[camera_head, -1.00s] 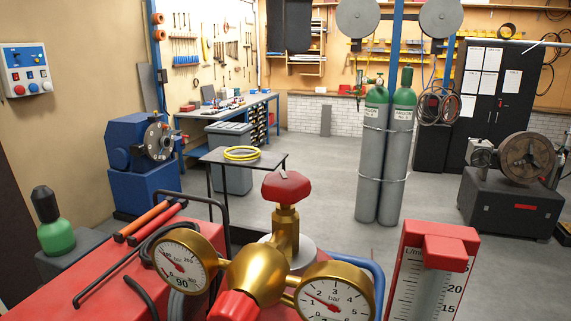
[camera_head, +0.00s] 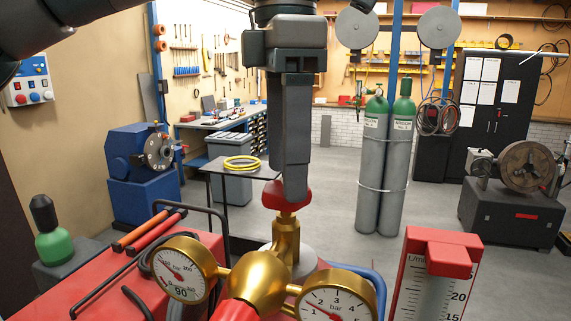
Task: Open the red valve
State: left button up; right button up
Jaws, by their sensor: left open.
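The red valve (camera_head: 272,197) is a faceted red knob on top of a brass stem (camera_head: 286,240), at the middle of the head view. My left gripper (camera_head: 294,190) comes down from above with its fingers pointing down at the knob. It is open. One finger hides the upper right part of the knob, and I cannot tell whether it touches. Below the stem is a brass regulator body (camera_head: 258,280) with a left gauge (camera_head: 180,268) and a right gauge (camera_head: 336,304). My right gripper is not in view.
A red flowmeter (camera_head: 436,270) stands close on the right. A red cart top (camera_head: 85,290) with a black handle and hoses is at the left. A small dark table with a yellow coil (camera_head: 241,162) stands behind. Grey gas cylinders (camera_head: 370,190) stand further back.

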pick_arm(q)
jog(key=shift+w+f, duration=0.1)
jog(key=shift+f, duration=0.95)
jog(key=shift+c, duration=0.3)
jog(key=c, duration=1)
